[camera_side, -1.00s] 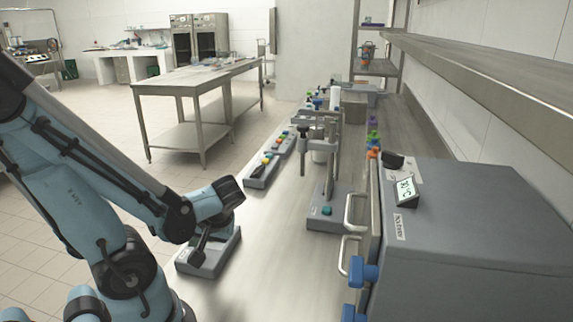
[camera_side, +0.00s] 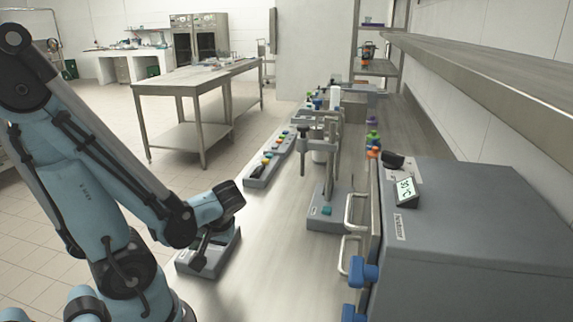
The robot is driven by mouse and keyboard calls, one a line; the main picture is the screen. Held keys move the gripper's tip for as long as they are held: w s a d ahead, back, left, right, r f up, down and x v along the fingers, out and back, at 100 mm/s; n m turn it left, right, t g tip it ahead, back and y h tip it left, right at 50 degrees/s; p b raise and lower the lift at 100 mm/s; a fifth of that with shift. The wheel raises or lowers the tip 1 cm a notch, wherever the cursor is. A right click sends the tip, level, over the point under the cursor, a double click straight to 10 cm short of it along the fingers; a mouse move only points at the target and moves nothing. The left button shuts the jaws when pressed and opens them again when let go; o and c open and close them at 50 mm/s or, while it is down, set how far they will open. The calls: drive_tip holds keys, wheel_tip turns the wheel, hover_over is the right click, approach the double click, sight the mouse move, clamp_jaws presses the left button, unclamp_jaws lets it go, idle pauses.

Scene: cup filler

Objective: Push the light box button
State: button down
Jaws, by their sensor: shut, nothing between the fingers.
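My gripper (camera_side: 198,261) is at the end of the blue arm at lower left, its dark fingers shut and pointing down at a low grey box (camera_side: 223,252) on the bench. The fingertips are over or on the box top; I cannot tell if they touch it. The wrist and fingers cover much of the box's top, and no button on it shows clearly. A longer grey box with several coloured buttons (camera_side: 268,162) lies further back, apart from my gripper. I cannot tell from the picture which box is the light box.
A large grey oven-like machine (camera_side: 470,240) with handles and blue knobs fills the right. The bench strip (camera_side: 265,250) between them is clear.

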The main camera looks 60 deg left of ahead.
drive_tip(key=shift+f, duration=0.2)
idle(0.5)
drive_tip(key=shift+r, duration=0.65)
drive_tip(key=shift+r, duration=3)
drive_tip(key=w+d+r+m+t+h, duration=0.2)
drive_tip(key=w+d+m+t+h, duration=0.5)
drive_tip(key=w+d+m, duration=0.6)
drive_tip(key=w+d+t, duration=0.1)
drive_tip(key=w+t, duration=0.1)
drive_tip(key=shift+w+d+t, duration=0.35)
drive_tip(key=shift+w+t, duration=0.05)
